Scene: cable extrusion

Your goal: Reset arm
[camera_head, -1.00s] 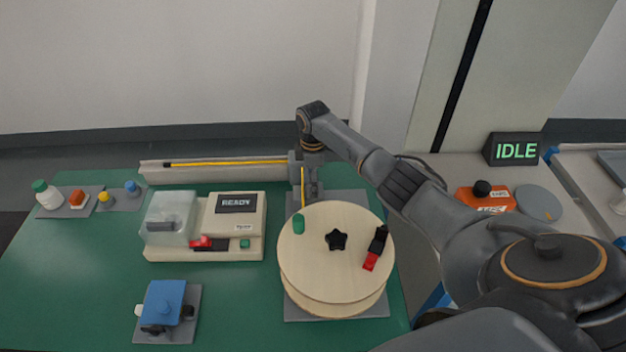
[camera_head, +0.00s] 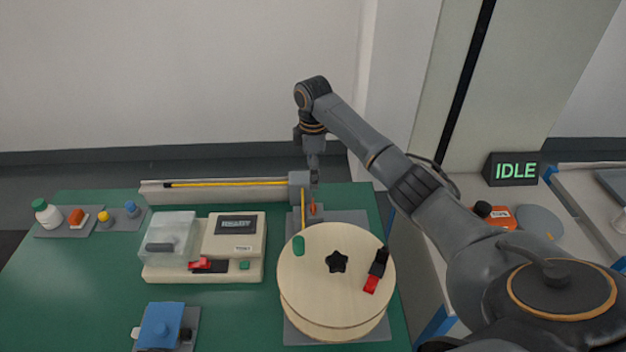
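My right arm comes in from the right, and its gripper (camera_head: 314,180) hangs downward behind the wooden reel (camera_head: 325,290), beside the end of the grey channel. The fingers are small and partly hidden, so I cannot tell whether they are open or shut. A yellow cable (camera_head: 230,183) runs along the grey channel (camera_head: 215,195) and bends down toward the reel. The reel has a black star knob (camera_head: 337,261), a green peg (camera_head: 298,245) and a red-and-black clip (camera_head: 376,270). My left gripper is not in view.
A beige device reading READY (camera_head: 236,226) with a clear cover (camera_head: 168,238) stands left of the reel. A blue block (camera_head: 160,322) is at front left. An IDLE sign (camera_head: 514,170) and an orange box (camera_head: 497,217) are at right.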

